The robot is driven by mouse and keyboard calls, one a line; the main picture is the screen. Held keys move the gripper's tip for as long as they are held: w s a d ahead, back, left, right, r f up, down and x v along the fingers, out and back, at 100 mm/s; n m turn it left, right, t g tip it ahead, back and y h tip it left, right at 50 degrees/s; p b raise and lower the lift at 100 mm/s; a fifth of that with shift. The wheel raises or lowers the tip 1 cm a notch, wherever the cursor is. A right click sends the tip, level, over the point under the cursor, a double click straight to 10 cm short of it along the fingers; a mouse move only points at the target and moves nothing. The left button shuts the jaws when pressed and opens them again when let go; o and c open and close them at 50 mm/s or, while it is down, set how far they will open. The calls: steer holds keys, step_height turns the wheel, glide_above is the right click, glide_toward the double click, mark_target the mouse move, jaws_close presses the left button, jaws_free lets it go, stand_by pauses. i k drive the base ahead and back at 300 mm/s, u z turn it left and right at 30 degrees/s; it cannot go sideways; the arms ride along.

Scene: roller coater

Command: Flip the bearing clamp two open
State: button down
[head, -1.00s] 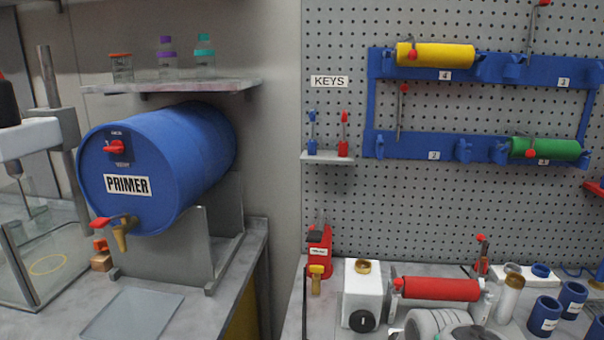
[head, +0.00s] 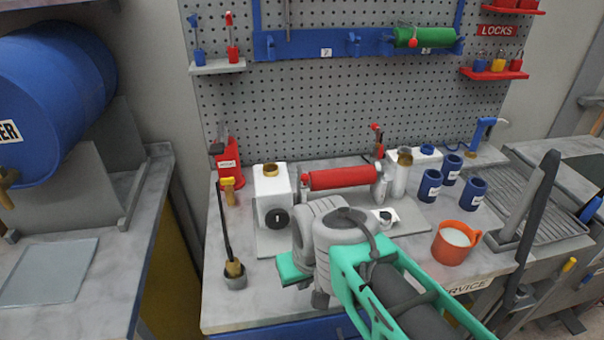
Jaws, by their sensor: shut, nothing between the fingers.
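The roller coater has a red roller (head: 340,178) lying across its pale base plate (head: 412,218). A grey bearing support (head: 380,186) holds the roller's right end, and another support is at its left end. I cannot make out which small part is bearing clamp two, or its position. A red-topped lever (head: 377,137) stands upright behind the right end. My arm reaches in from the lower right. My gripper (head: 292,268) is the teal end in front of the coater, left of my grey wrist. It is shut and empty, apart from the roller; its fingertips are mostly hidden.
A white box with a black knob (head: 274,204) stands left of the roller. Blue cups (head: 452,168) and an orange cup (head: 457,242) are at right. The front-left bench is partly clear.

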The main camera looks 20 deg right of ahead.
mark_target(304, 179)
steer(key=z, duration=0.6)
steer(key=k, duration=1.7)
steer(key=u, duration=0.85)
steer(key=i, duration=1)
